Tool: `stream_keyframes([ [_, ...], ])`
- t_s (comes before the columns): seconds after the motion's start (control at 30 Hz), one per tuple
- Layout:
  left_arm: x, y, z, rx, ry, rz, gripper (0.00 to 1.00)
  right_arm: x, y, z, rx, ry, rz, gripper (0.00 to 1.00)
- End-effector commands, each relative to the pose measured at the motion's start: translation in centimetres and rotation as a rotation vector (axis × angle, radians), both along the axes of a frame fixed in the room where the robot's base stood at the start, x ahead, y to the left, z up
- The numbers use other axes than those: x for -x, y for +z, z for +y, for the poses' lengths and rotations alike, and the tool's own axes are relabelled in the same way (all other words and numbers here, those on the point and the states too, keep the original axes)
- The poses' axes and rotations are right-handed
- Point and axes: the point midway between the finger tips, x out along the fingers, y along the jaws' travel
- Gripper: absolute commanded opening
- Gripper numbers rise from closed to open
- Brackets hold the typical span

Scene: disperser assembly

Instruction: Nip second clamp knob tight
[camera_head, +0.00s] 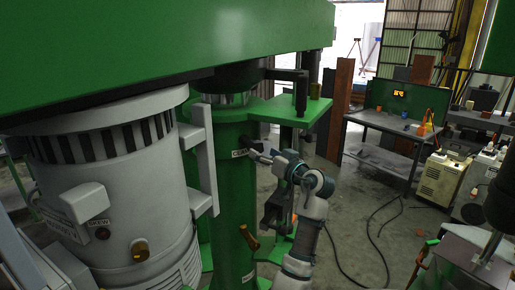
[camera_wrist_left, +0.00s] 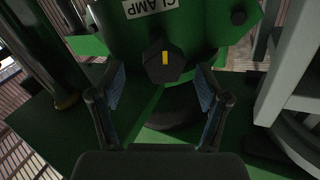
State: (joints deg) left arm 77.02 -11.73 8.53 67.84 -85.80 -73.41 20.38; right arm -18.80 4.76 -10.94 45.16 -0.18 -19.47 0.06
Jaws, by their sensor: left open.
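In the left wrist view a black faceted clamp knob (camera_wrist_left: 164,64) with a yellow mark sits on the green housing, just below a white CLAMP label (camera_wrist_left: 142,7). My left gripper (camera_wrist_left: 160,82) is open, with one finger on each side of the knob's line and a visible gap to each side. The knob appears at or just beyond the fingertips; I cannot tell the exact depth. The knob is hard to make out there. My right gripper is not in view.
A grey motor (camera_head: 110,185) stands left of the column, under a large green beam (camera_head: 150,45). An orange-brown handle (camera_head: 248,238) sticks out low on the column. A workbench (camera_head: 385,124) stands at the back right. Open floor with a cable lies between.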

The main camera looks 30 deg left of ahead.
Motion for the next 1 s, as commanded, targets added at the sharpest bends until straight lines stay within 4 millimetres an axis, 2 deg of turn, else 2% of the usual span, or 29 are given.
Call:
stream_keyframes([
  [0.1, -0.7, 0.2, 1.9, 0.000, 0.001, 0.000, 0.76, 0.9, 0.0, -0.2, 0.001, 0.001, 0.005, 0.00],
  [0.23, -1.3, 0.1, 3.1, 0.000, 0.000, -0.001, 0.76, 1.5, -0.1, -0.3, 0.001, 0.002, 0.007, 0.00],
  [0.6, -1.5, 0.0, 3.6, 0.000, -0.001, -0.001, 0.76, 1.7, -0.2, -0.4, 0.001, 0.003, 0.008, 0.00],
  [0.83, -1.5, 0.0, 3.5, 0.000, -0.002, 0.000, 0.18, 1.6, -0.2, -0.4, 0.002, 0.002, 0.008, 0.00],
  [1.0, -1.6, 0.0, 3.5, -0.001, -0.002, 0.002, 0.18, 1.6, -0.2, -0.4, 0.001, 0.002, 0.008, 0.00],
])
